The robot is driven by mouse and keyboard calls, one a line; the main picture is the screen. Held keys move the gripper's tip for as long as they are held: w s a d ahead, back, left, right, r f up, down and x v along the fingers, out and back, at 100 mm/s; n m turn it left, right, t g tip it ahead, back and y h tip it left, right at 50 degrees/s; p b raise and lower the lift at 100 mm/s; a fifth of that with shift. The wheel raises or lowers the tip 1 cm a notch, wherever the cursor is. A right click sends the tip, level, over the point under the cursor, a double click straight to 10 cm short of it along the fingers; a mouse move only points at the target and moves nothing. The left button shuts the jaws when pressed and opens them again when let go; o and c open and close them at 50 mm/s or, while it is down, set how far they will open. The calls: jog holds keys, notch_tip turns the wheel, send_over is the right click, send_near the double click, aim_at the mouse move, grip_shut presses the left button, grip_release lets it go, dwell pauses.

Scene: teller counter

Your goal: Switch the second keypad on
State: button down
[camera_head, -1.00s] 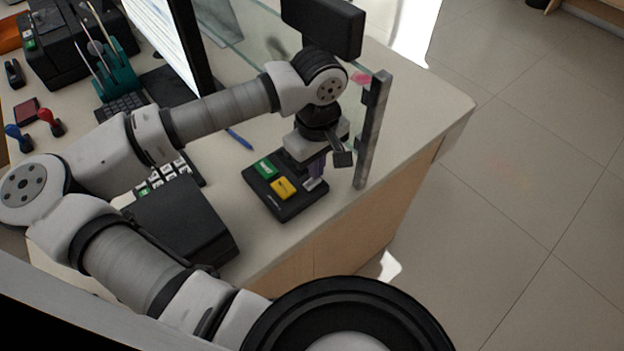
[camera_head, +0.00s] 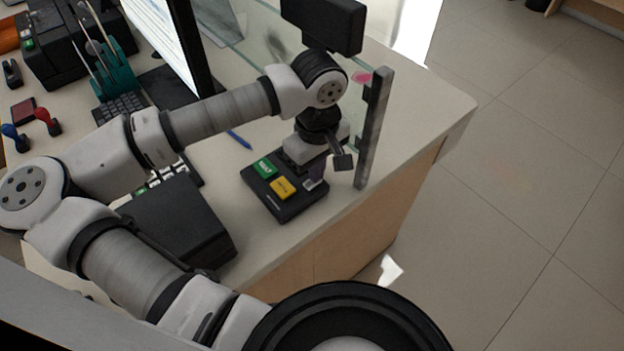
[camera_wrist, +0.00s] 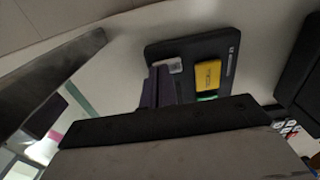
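A black keypad (camera_head: 283,207) with a green button (camera_head: 265,168) and a yellow button (camera_head: 283,188) lies near the counter's front edge. In the wrist view the same keypad (camera_wrist: 190,48) shows its yellow button (camera_wrist: 208,73) and a pale, clear-looking part (camera_wrist: 169,66) at one corner. My gripper (camera_head: 316,178) points down over the keypad's right side. In the wrist view its purple fingers (camera_wrist: 160,86) look pressed together, with nothing visible between them. Their tips are beside the pale part; I cannot tell whether they touch it.
Another keypad with white keys (camera_head: 168,172) is partly hidden behind my arm, beside a black box-like device (camera_head: 185,222). An upright grey post (camera_head: 372,130) with glass stands close to the right of my gripper. A blue pen (camera_head: 239,139) lies on the counter.

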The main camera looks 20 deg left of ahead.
jog(key=shift+f, duration=0.15)
jog(key=shift+r+p, duration=1.3)
jog(key=shift+r, duration=2.25)
jog(key=shift+s+f, duration=0.1)
